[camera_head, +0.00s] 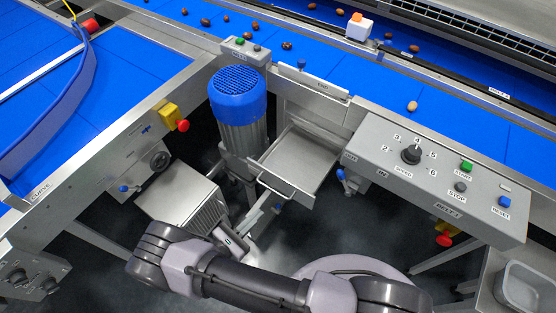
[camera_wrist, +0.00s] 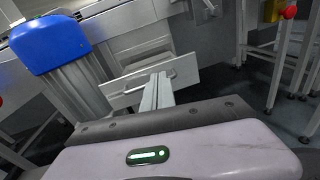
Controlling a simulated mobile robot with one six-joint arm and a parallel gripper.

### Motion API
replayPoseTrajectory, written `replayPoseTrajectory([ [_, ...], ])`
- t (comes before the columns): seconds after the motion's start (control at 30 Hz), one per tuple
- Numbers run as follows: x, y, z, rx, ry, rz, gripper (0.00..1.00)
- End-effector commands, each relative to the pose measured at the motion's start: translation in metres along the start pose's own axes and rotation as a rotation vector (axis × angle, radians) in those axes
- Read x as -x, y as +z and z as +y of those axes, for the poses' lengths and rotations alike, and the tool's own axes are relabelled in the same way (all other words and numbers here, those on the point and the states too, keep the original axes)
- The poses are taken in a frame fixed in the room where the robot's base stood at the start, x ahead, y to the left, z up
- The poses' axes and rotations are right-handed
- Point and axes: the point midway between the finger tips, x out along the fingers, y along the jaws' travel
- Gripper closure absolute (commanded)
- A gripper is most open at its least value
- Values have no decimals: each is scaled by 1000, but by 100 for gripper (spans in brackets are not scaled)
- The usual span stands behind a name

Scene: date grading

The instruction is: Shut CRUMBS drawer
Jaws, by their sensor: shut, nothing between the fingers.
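The drawer (camera_head: 300,162) is a shallow grey metal tray, pulled out from under the blue belt between the blue-topped motor and the control panel. Its inside looks empty. I cannot read a CRUMBS label. Its bar handle (camera_head: 286,190) is on the near front edge. In the wrist view, the drawer front (camera_wrist: 185,77) is a pale panel with the handle across it. My gripper (camera_wrist: 157,78) is shut and empty, its fingers pointing at the drawer front near the handle. In the head view, my gripper (camera_head: 274,206) is just below the handle. I cannot tell whether they touch.
The blue-capped motor (camera_head: 238,110) stands close left of the drawer; it also shows in the wrist view (camera_wrist: 50,43). A grey finned box (camera_head: 180,200) is lower left. The control panel (camera_head: 440,175) juts out at right, with a blue-handled valve (camera_head: 342,174) beside the drawer.

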Motion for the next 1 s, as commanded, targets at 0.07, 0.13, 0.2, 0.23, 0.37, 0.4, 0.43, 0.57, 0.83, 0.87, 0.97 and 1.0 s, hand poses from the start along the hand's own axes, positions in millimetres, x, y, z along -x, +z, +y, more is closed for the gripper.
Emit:
replayPoseTrajectory([
  [0.07,0,-22,0,54,79,-36,100],
  [0.13,-2,-31,1,75,114,-51,100],
  [0.2,-6,-33,1,81,125,-57,100],
  [0.23,-9,-32,1,81,124,-58,100],
  [0.37,-33,-30,0,79,121,-56,100],
  [0.4,-42,-30,1,79,121,-56,100],
  [0.43,-48,-30,2,79,121,-55,100],
  [0.57,-77,-29,5,77,119,-55,100],
  [0.83,-126,-27,12,77,121,-54,100],
  [0.87,-129,-26,12,77,122,-54,100],
  [0.97,-137,-26,14,78,123,-54,100],
  [1.0,-139,-25,14,78,123,-54,100],
])
